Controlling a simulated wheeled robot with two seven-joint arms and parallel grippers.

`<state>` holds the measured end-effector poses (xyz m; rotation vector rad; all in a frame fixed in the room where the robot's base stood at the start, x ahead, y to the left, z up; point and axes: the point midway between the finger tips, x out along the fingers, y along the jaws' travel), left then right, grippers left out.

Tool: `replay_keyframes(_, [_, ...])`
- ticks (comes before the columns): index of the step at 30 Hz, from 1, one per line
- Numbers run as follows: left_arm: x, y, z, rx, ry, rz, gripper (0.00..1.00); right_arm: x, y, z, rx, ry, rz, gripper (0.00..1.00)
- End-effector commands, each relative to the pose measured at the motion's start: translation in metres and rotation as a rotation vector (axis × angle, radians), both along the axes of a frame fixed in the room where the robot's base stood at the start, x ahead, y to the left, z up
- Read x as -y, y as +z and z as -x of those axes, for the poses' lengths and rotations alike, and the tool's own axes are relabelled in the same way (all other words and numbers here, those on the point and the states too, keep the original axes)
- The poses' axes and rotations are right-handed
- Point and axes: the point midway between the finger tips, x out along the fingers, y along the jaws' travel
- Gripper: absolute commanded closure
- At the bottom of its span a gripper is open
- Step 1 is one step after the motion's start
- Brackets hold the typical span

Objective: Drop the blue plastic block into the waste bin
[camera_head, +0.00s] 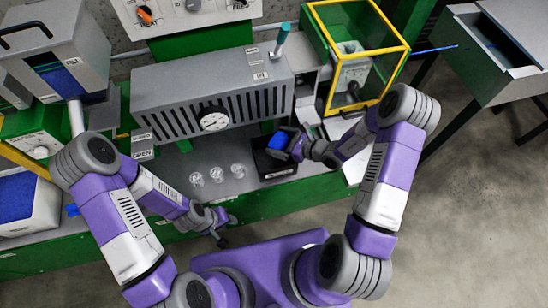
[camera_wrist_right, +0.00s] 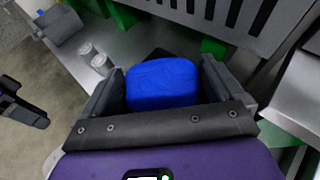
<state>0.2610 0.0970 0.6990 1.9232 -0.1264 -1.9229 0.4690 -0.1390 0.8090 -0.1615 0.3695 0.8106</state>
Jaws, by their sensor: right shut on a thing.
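The blue plastic block (camera_wrist_right: 162,82) sits between the two dark fingers of my right gripper (camera_wrist_right: 160,75), which is shut on it. In the head view the block (camera_head: 278,141) is held over a black open-topped box (camera_head: 272,177) on the bench. The box is partly hidden by the gripper and block, and I cannot tell if it is the waste bin. My left gripper (camera_head: 221,236) hangs low in front of the bench, away from the block; its finger opening is unclear. It also shows at the left of the wrist view (camera_wrist_right: 22,105).
Several small clear cups (camera_head: 216,174) stand on the bench left of the black box. A grey vented machine with a gauge (camera_head: 213,119) stands behind. A yellow-framed enclosure (camera_head: 358,60) is at the back right. Open floor (camera_head: 470,220) lies to the right.

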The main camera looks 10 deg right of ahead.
Motion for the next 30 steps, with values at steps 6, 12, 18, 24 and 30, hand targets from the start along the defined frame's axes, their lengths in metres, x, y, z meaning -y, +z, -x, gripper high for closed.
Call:
replay_keyframes(6, [0.000, -0.023, 0.000, 0.000, 0.000, 0.000, 0.61, 0.000, -0.030, 0.000, 0.000, -0.001, 0.000, 0.44])
replay_keyframes(12, [0.000, -0.036, 0.000, 0.000, 0.000, 0.000, 0.61, 0.000, -0.047, 0.000, 0.000, -0.002, 0.000, 0.44])
replay_keyframes(18, [0.000, -0.036, 0.000, 0.000, 0.000, 0.000, 0.61, 0.000, -0.047, 0.000, 0.001, -0.002, 0.000, 0.44])
replay_keyframes(24, [0.000, -0.035, 0.000, 0.000, 0.000, 0.000, 0.61, 0.000, -0.047, 0.000, 0.001, -0.002, 0.000, 0.00])
replay_keyframes(30, [0.000, -0.035, 0.000, 0.000, 0.000, 0.000, 0.61, 0.002, -0.047, 0.001, -0.001, -0.002, 0.001, 0.00])
